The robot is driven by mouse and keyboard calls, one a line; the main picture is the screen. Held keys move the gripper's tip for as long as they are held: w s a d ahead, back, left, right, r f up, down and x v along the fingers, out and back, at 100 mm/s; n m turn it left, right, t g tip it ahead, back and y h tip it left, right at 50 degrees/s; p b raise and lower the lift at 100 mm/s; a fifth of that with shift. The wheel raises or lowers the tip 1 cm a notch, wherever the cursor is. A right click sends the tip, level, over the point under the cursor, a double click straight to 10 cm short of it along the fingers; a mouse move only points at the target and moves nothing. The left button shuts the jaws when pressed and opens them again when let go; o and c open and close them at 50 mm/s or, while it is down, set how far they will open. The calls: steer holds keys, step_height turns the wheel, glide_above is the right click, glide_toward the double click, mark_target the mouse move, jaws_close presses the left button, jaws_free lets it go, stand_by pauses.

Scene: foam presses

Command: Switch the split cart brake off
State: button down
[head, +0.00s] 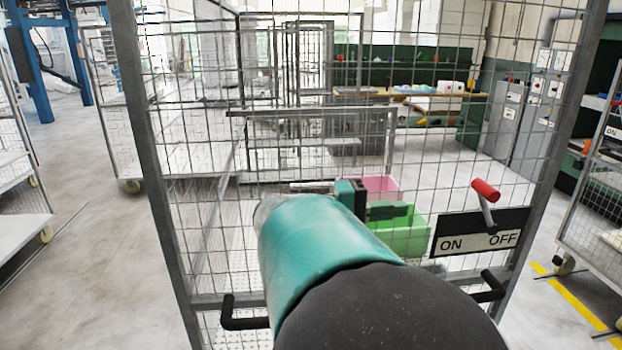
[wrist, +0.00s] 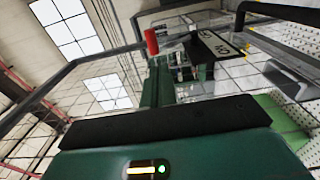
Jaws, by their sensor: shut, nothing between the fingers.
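The brake lever (head: 486,190) has a red grip on a grey stem. It stands up from a black and white plate (head: 463,243) marked ON at left and OFF at right. The grip leans left above the OFF side. My gripper (head: 362,200) is shut and empty, left of the lever and apart from it; my teal and black arm partly hides it, and its fingertips are hard to make out. In the wrist view the red grip (wrist: 151,42) and the plate (wrist: 218,46) show turned, beyond the gripper housing.
The plate is on a wire mesh cart panel (head: 150,150) with black handles (head: 240,322) low down. A green bin (head: 408,236) and a pink bin (head: 380,186) show behind the mesh. Another cart (head: 597,235) stands at right. Bare floor (head: 95,250) lies at left.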

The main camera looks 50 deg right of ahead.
mark_target(481, 191)
steer(key=shift+d+r+m+g, duration=0.3)
steer(key=shift+d+r+g, duration=0.1)
steer(key=shift+d+r, duration=0.1)
steer(key=x, duration=1.4)
steer(key=shift+r, duration=0.15)
